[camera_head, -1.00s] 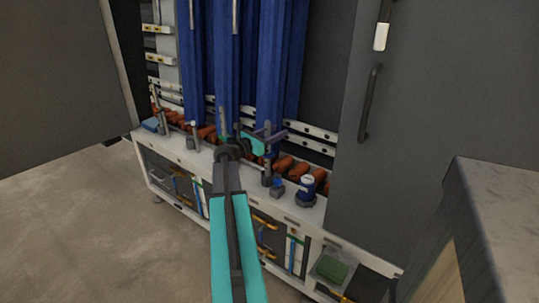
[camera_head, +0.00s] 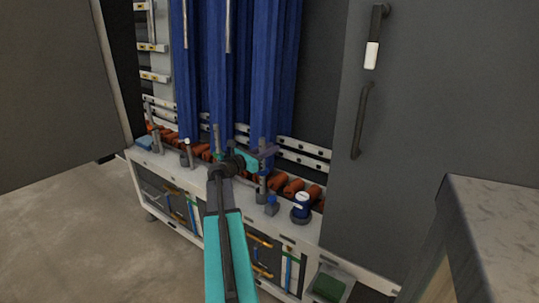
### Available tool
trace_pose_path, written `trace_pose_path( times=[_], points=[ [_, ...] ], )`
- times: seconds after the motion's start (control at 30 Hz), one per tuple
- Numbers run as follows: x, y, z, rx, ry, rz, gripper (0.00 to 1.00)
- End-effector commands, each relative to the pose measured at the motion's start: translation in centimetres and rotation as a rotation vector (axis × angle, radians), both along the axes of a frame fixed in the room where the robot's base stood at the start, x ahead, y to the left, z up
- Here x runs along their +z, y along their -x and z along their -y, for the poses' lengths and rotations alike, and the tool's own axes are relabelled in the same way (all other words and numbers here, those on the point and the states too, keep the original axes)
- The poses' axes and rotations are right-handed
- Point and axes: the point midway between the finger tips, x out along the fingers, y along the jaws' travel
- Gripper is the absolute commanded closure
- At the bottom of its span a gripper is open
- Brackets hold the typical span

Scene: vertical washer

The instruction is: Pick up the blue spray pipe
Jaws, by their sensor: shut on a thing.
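My gripper (camera_head: 268,152), at the end of the teal and black arm, is at the front ledge of the washer cabinet. Its jaws are shut around the upper part of a thin upright pipe (camera_head: 262,184). The pipe looks mostly grey at this size, and the jaws hide part of it. It stands upright over the ledge; I cannot tell whether its foot is still seated there. A small blue piece (camera_head: 271,200) sits on the ledge just right of it. Similar upright pipes (camera_head: 188,153) stand further left.
Long blue curtain-like strips (camera_head: 228,60) hang behind the gripper. A blue-and-white container (camera_head: 302,202) stands on the ledge to the right. Orange rollers (camera_head: 293,187) line the back. A grey door (camera_head: 430,100) and a stone-topped counter (camera_head: 495,200) bound the right side.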

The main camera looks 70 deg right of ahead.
Motion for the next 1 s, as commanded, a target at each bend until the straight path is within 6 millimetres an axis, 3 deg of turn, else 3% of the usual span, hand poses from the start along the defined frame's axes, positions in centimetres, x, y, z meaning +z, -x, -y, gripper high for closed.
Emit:
trace_pose_path(
  times=[0.7, 1.0],
  points=[
    [8.8, -0.1, 0.0, 0.001, 0.002, 0.0, 1.0],
    [9.7, -0.1, 0.0, 0.001, 0.001, 0.0, 1.0]
  ],
)
